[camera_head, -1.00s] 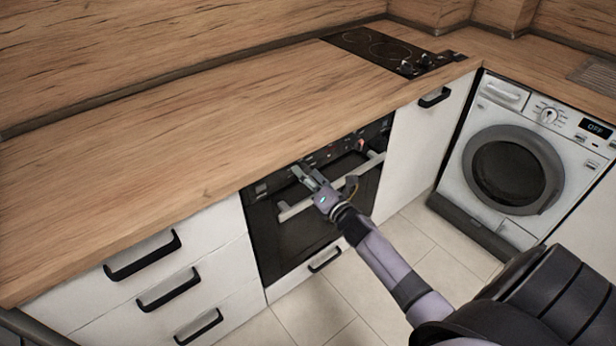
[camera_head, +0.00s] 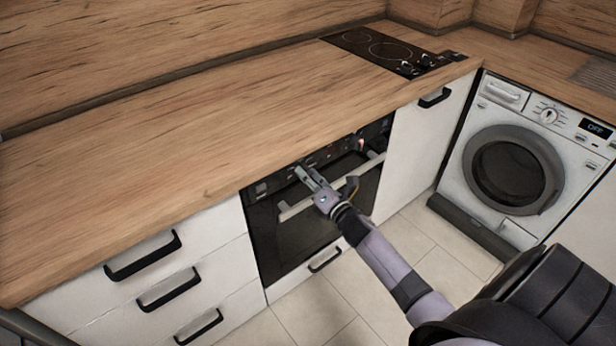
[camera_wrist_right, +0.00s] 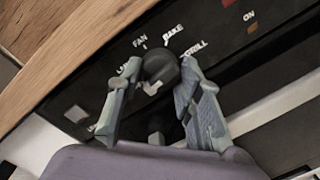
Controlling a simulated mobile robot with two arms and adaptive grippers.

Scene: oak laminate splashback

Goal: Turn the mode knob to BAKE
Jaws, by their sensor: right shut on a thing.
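The dark mode knob (camera_wrist_right: 160,68) sits on the black oven panel (camera_wrist_right: 90,88) in the right wrist view, with the FAN, BAKE and GRILL labels around its far side. A partly hidden label shows left of FAN. My right gripper (camera_wrist_right: 157,76) is shut on the knob, one finger on each side. A pale mark lies close to the BAKE label; I cannot tell surely whether it is the knob's pointer or a printed tick. In the head view my right gripper (camera_head: 301,173) reaches the oven's panel and hides the knob. My left gripper is not in view.
The oven door handle (camera_head: 371,166) runs just below the panel, under my right gripper. The wooden worktop (camera_head: 200,130) overhangs above. A red light (camera_wrist_right: 228,2) and an ON label show to the right on the panel. A washing machine (camera_head: 468,189) stands at the right.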

